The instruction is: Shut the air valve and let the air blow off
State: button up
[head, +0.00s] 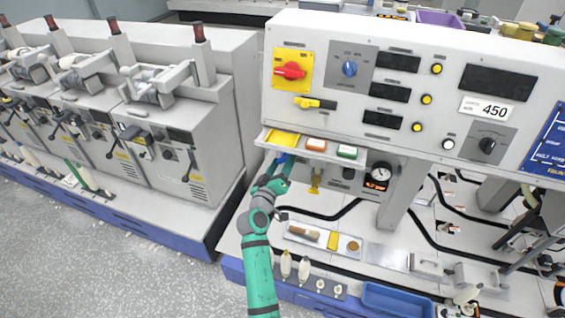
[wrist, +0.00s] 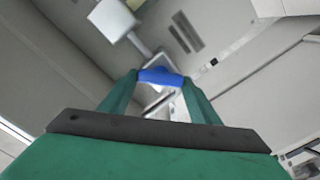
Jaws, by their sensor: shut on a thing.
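The air valve shows as a blue handle (wrist: 160,76) between the two green fingers of my gripper (wrist: 158,84) in the wrist view. My gripper is shut on this handle. In the head view my gripper (head: 283,161) is under the left end of the console shelf, and a small bit of the blue handle (head: 282,157) shows at its tips. The valve body is mostly hidden behind my gripper and the shelf. A round pressure gauge (head: 380,174) sits to the right under the console; its needle is too small to read surely.
Grey machines (head: 170,130) stand at left. A tray with a brush (head: 320,238) lies on the bench below.

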jog(key=n, duration=0.5)
jog(key=shift+a+f+n, duration=0.15)
jog(key=shift+n, duration=0.15)
jog(key=shift+f+n, duration=0.1)
jog(key=shift+n, duration=2)
jog(key=shift+a, duration=0.1)
jog(key=o, duration=1)
jog(key=shift+o, duration=0.2)
jog(key=v, duration=1.1)
